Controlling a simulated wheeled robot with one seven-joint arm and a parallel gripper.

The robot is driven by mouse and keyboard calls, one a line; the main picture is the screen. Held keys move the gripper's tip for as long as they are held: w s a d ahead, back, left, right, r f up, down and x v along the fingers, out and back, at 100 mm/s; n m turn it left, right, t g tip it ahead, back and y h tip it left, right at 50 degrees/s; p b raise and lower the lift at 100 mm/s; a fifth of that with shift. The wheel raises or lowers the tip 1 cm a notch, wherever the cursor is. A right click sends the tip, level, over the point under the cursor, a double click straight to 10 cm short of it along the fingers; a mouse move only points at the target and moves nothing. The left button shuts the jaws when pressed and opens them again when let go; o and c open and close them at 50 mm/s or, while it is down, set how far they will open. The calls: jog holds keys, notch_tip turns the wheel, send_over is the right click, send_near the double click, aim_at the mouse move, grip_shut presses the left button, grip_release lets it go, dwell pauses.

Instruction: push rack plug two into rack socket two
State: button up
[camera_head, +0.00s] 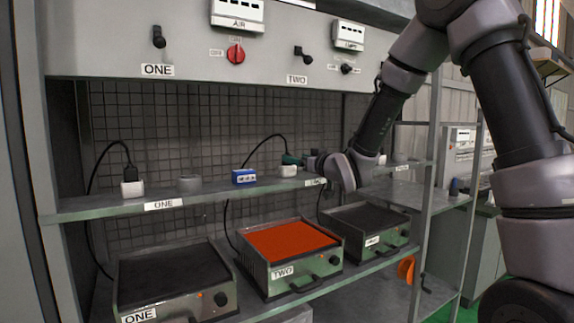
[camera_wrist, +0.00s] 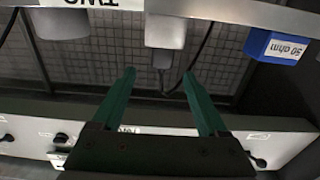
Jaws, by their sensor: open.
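Rack socket two is a white block (camera_head: 287,171) on the upper shelf, left of the TWO label; it also shows in the wrist view (camera_wrist: 165,30). Rack plug two (camera_wrist: 162,58) is a small dark shape at the far end of that block; I cannot tell how deep it sits. In the head view my green fingers largely hide it, and its black cable arcs down to the left. My gripper (camera_head: 292,159) is open above the socket. In the wrist view the fingers (camera_wrist: 158,77) are spread either side of the plug, with no clear contact.
A blue 50 ohm box (camera_head: 244,177) and a grey cylinder (camera_head: 190,184) stand left on the shelf (camera_head: 218,191). Socket one (camera_head: 132,188) holds a black plug (camera_head: 129,173). Below, heater two (camera_head: 290,241) has an orange top. A wire mesh (camera_head: 180,130) backs the shelf.

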aim_at(287, 165)
jog(key=x, duration=0.6)
jog(key=shift+a+f, duration=0.15)
jog(key=shift+a, duration=0.15)
grip_shut()
